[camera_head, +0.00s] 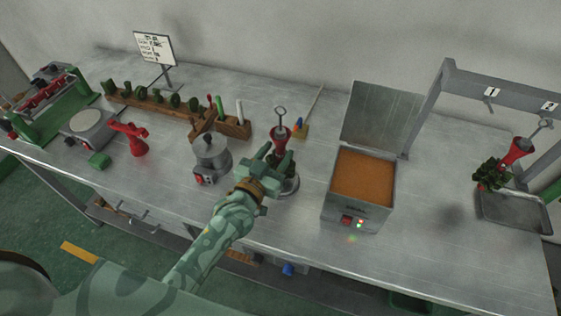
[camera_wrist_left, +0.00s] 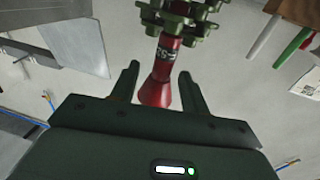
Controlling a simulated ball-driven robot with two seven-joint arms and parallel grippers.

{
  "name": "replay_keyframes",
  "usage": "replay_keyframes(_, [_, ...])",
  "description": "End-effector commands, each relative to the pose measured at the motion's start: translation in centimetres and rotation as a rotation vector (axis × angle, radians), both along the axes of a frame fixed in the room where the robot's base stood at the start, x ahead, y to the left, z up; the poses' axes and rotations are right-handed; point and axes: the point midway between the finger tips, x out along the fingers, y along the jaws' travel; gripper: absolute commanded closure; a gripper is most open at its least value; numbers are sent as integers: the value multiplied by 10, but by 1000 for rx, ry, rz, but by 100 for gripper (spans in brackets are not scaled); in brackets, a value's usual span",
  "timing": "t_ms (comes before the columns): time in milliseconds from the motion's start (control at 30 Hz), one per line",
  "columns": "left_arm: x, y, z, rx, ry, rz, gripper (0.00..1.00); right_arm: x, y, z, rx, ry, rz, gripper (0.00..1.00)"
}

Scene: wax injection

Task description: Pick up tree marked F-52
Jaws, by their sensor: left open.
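A tree with a red funnel-shaped base (camera_head: 279,137) and a metal hook above stands on a round base near the table's middle; my gripper partly hides it. In the left wrist view its red base (camera_wrist_left: 168,65) carries a dark label that appears upside down and is hard to read, with green wax pieces (camera_wrist_left: 178,18) beyond. My left gripper (camera_head: 277,154) is open, its two fingers (camera_wrist_left: 158,88) on either side of the red base's wide end. I cannot tell whether they touch it. My right gripper is not in view.
A second red tree (camera_head: 514,152) with green pieces hangs by the rack (camera_head: 502,88), over a metal tray (camera_head: 525,214). An open box of orange-brown material (camera_head: 363,178) stands right of my gripper, a metal pot (camera_head: 210,155) left. A wooden rack (camera_head: 235,129) is behind.

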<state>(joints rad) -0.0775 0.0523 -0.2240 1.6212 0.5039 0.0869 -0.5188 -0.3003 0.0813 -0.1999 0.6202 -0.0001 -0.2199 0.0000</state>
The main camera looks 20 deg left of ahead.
Motion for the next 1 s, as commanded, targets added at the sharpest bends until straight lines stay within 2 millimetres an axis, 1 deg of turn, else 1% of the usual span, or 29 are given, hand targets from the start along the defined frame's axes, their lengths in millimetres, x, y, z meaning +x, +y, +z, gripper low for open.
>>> replay_keyframes(33, [10,1,-4,1,-1,0,54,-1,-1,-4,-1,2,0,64])
replay_keyframes(100, [20,-1,-4,0,-1,0,54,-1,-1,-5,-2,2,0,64])
replay_keyframes(200, [29,-3,-3,1,0,1,54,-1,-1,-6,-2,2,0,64])
replay_keyframes(433, [30,-3,-3,1,1,1,54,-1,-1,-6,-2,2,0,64])
replay_keyframes(467, [30,-3,-3,1,1,1,60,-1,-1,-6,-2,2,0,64])
replay_keyframes(500, [30,-3,-3,1,1,1,71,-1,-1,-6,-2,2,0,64])
replay_keyframes(567, [30,-3,-3,1,1,1,88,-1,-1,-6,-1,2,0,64])
replay_keyframes(600, [30,-3,-3,1,1,1,99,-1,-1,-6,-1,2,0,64])
replay_keyframes(1000, [31,-3,0,1,-1,1,100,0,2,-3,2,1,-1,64])
